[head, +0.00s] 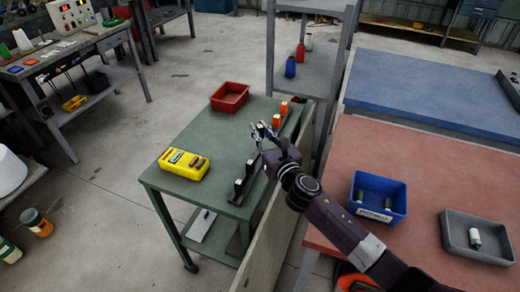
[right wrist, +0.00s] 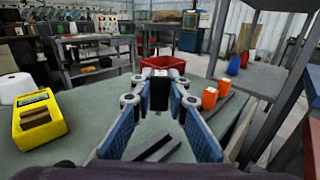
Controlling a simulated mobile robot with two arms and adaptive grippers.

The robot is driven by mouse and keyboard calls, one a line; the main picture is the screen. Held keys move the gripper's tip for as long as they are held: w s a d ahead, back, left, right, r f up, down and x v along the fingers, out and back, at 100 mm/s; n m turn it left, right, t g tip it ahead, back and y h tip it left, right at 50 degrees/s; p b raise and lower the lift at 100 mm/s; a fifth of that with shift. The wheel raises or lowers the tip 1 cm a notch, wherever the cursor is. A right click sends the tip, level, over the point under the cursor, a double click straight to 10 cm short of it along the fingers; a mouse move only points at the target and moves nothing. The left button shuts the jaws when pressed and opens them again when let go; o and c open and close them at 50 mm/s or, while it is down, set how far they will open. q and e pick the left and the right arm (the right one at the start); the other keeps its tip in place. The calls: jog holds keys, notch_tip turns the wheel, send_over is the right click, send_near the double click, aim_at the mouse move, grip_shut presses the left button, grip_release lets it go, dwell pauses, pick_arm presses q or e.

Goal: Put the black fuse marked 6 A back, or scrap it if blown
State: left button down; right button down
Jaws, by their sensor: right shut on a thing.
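My right gripper (head: 262,130) reaches over the green bench (head: 172,192) from the right. In the right wrist view its blue-padded fingers (right wrist: 159,98) are shut on a black fuse (right wrist: 159,92), held upright above the bench. The marking on the fuse cannot be read. Black holders (head: 238,190) stand near the bench's right edge, nearer than the gripper. Orange holders or fuses (head: 281,111) stand farther along that edge. A yellow tester (head: 184,163) lies at the bench's left. A red bin (head: 230,97) stands at the far end. My left gripper is out of view.
A low board (head: 272,215) runs along the bench's right side. Beyond it, a red table (head: 425,160) carries a blue labelled bin (head: 378,197) and a grey tray (head: 478,255). A grey shelf rack (head: 310,68) stands behind. The bench's middle is clear.

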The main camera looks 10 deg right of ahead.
jog(key=shift+f+b, duration=1.15)
jog(key=shift+f, duration=1.75)
jog(key=shift+f, duration=0.1)
jog(key=shift+f+b, duration=0.55)
jog(key=shift+b, duration=0.1)
jog(key=c, duration=2.2)
grip_release()
jog(key=shift+d, duration=0.1)
jog(key=shift+o, duration=0.2)
jog(key=shift+r, duration=0.1)
